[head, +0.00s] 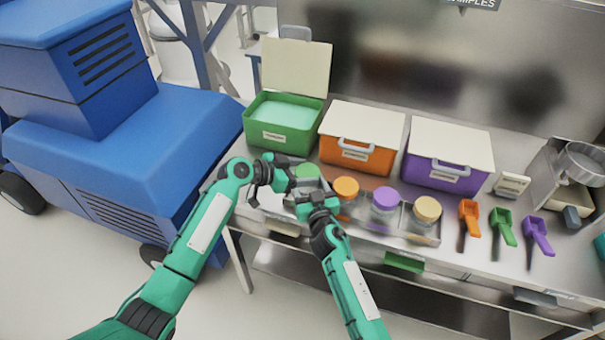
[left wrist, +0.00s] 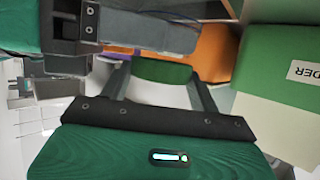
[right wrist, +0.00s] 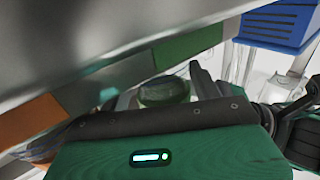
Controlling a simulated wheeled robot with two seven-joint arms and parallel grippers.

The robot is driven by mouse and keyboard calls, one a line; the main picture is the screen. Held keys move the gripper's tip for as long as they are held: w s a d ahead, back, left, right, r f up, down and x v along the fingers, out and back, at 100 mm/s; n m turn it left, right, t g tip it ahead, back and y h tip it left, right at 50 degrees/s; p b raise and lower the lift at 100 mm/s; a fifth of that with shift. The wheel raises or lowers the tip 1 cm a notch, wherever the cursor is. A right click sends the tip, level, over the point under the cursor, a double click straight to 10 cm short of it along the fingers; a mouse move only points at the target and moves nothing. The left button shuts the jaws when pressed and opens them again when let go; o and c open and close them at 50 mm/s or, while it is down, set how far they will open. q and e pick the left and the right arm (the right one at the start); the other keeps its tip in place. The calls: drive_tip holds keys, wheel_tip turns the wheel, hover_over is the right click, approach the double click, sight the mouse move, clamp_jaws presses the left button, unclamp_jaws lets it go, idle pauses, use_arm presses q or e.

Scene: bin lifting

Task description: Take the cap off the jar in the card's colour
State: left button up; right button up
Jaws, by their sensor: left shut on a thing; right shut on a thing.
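The jar with the green cap (head: 307,171) stands at the left end of a row of jars on the bench. My left gripper (head: 283,177) comes from the left and is shut on the green cap, which shows between its fingers in the left wrist view (left wrist: 161,71). My right gripper (head: 317,201) is in front of the jar and shut on its clear body, seen between the fingers in the right wrist view (right wrist: 164,92). A green card (head: 405,261) is at the bench's front edge. I cannot tell whether the cap is still seated.
Jars with orange (head: 346,187), purple (head: 386,197) and tan (head: 427,208) caps stand to the right. Behind are an open green bin (head: 285,137) and closed orange (head: 357,158) and purple (head: 447,176) bins. Several scoops (head: 502,227) lie right. A blue machine (head: 150,150) stands left.

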sight(303, 173)
use_arm(q)
drive_tip(key=shift+r, duration=0.2)
use_arm(e)
drive_tip(key=shift+f, duration=0.1)
use_arm(q)
drive_tip(key=shift+r, duration=2)
use_arm(e)
drive_tip(key=o, duration=1.5)
drive_tip(key=shift+c, duration=0.2)
drive_tip(key=shift+s, duration=0.1)
